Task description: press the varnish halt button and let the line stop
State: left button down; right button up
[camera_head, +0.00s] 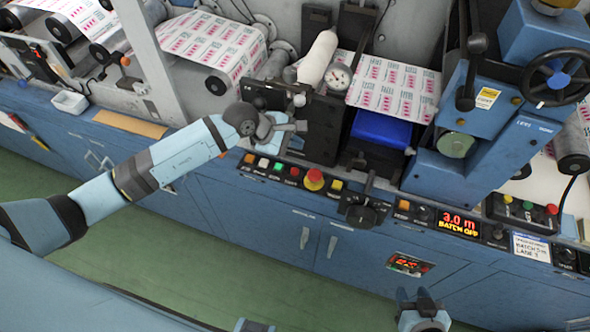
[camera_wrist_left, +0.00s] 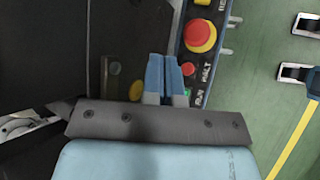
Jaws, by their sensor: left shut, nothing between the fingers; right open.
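A small red button (camera_wrist_left: 190,69) with HALT printed beside it sits on the dark button strip in the left wrist view. In the head view a small red button (camera_head: 295,171) sits between a green button (camera_head: 278,167) and a red mushroom button on yellow (camera_head: 314,179). The word varnish is not readable. My left gripper (camera_head: 290,127) is shut and empty, over the machine behind the strip. In the left wrist view its fingertips (camera_wrist_left: 164,57) are just left of the red button; contact cannot be told. My right gripper (camera_head: 416,298) is open and empty at the bottom, low before the blue cabinet.
A display (camera_head: 459,222) reads 3.0 m BATCH OFF. Another panel at right has a red button (camera_head: 553,209) and a green one. A dark block with a gauge (camera_head: 338,77) and a white roller stand behind the strip. The green floor (camera_head: 200,270) in front is clear.

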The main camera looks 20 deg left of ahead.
aim_at(294, 172)
pick_arm(q)
jog(key=shift+f, duration=0.1)
notch_tip(294, 172, down, 9)
jog(key=b, duration=0.6)
dwell(0.6)
dwell(1.5)
jog(key=shift+f+b, duration=0.25)
jog(key=shift+b, duration=0.1)
jog(key=shift+f+b, duration=0.5)
jog(key=shift+f, duration=0.05)
dwell(0.6)
jog(key=shift+r+p, duration=0.5)
jog(key=shift+r, duration=0.45)
